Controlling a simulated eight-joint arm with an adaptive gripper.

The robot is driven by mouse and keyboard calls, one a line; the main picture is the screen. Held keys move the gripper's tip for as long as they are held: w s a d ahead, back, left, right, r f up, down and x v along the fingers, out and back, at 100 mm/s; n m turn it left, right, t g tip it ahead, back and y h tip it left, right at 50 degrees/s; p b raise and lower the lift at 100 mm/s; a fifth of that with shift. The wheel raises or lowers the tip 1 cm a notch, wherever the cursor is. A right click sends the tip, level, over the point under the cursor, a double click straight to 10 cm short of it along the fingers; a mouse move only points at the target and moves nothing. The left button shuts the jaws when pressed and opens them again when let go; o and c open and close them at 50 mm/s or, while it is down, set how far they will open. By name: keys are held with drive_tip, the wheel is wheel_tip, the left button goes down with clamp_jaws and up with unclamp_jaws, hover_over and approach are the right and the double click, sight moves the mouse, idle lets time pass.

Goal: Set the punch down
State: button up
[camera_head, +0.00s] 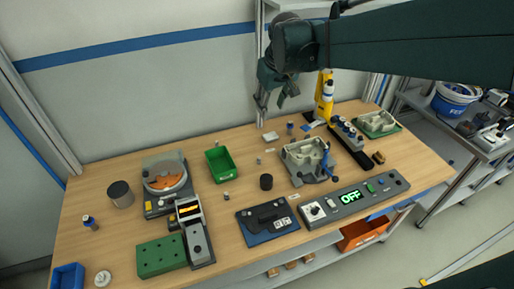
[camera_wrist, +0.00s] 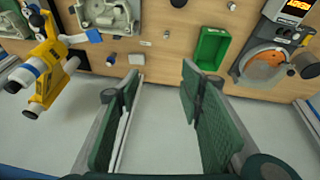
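My gripper (camera_head: 271,105) hangs above the back edge of the workbench (camera_head: 230,235), near its middle. In the wrist view its two green-padded fingers (camera_wrist: 161,75) stand wide apart with nothing between them. I cannot pick out the punch for certain in either view. Several small parts lie on the bench below and in front of the gripper, among them a white block (camera_head: 270,136), a small blue-topped piece (camera_head: 290,127) and a small grey piece (camera_head: 258,161). The white block also shows in the wrist view (camera_wrist: 137,59), beyond the fingertips.
A green bin (camera_head: 219,163) stands left of the gripper, and a grey housing in a fixture (camera_head: 304,157) stands right. A yellow stand (camera_head: 324,98) rises at the back right.

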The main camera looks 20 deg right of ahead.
drive_tip(key=s+a+f+t, duration=0.1)
drive_tip(key=s+a, duration=0.2)
drive_tip(key=s, duration=0.4)
drive_tip(key=s+a+f+t, duration=0.1)
drive_tip(key=s+a, duration=0.2)
drive_tip(key=s, duration=0.5)
drive_tip(key=s+a+f+m+t, duration=0.1)
drive_tip(key=s+a, duration=0.3)
drive_tip(key=s, duration=0.4)
drive_tip(key=shift+f+y, duration=0.3)
drive_tip(key=shift+f, duration=0.3)
drive_tip(key=shift+f, duration=0.1)
